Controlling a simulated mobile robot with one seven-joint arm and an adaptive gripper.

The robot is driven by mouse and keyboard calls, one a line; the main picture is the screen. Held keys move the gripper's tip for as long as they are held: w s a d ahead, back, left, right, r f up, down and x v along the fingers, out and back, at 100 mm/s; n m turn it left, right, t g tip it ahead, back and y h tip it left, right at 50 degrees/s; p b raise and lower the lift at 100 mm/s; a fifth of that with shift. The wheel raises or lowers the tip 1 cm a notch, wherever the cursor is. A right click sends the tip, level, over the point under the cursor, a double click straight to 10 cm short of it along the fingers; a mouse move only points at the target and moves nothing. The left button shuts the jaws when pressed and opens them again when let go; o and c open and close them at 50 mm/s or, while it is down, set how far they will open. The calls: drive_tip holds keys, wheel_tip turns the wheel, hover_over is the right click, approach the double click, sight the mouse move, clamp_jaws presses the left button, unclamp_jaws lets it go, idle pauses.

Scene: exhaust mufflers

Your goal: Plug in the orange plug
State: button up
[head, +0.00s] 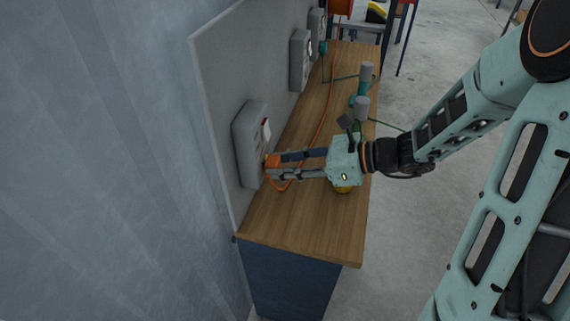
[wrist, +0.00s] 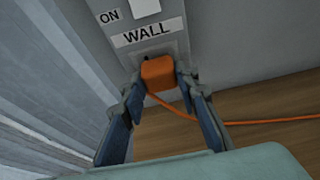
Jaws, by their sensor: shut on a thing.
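The orange plug (wrist: 158,73) is between the fingertips of my gripper (wrist: 160,92), which is shut on it. The plug is up against the front of the grey wall box, low down under the "WALL" label (wrist: 148,32). Its far face is hidden, so I cannot tell how deep it sits in the socket. In the head view the plug (head: 272,161) shows at the tips of my gripper (head: 273,167), beside the nearest grey box (head: 249,145). The orange cord (wrist: 250,122) trails from the plug across the wooden bench.
The wooden bench (head: 300,228) runs along the grey wall panel (head: 222,80). Another grey box (head: 300,60) is mounted farther along. Grey and teal items (head: 361,106) stand on the bench behind my gripper. The near end of the bench is clear.

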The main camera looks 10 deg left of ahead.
drive_tip(key=shift+a, duration=0.25)
drive_tip(key=o, duration=1.2)
drive_tip(key=shift+c, duration=0.2)
drive_tip(key=shift+d, duration=0.1)
drive_tip(key=v, duration=1.1)
drive_tip(key=shift+d+r, duration=0.2)
drive_tip(key=shift+d, duration=0.15)
